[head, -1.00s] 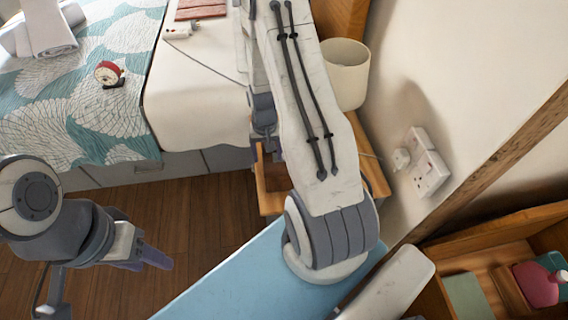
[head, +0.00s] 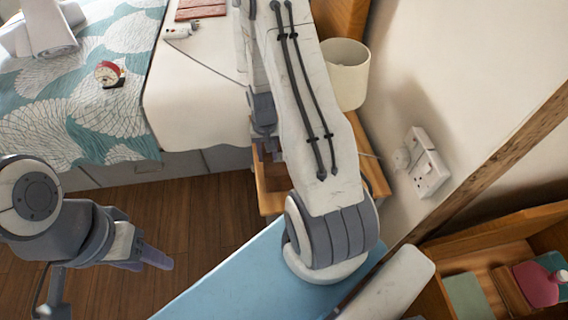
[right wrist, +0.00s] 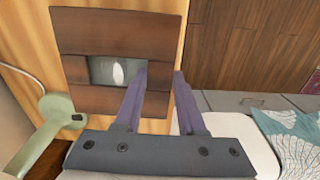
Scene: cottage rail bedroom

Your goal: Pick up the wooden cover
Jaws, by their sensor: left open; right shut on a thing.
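The wooden cover (right wrist: 70,32) is a dark brown slatted square with a small grey opening in its middle. It fills the upper left of the right wrist view, in front of lighter orange wood. My right gripper (right wrist: 160,74) is shut on the right edge of the cover, with one purple finger on either side. In the head view my right forearm mostly hides this gripper and I cannot make out the cover there. My left gripper (head: 152,259) is open and empty above the floor at the lower left.
A wooden nightstand (head: 375,178) stands beside the bed, with a cream lamp shade (head: 348,75) above it. The bed (head: 195,95) carries a red clock (head: 107,73). A pale green object (right wrist: 42,135) is left of the cover. Bare floor (head: 190,215) lies between.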

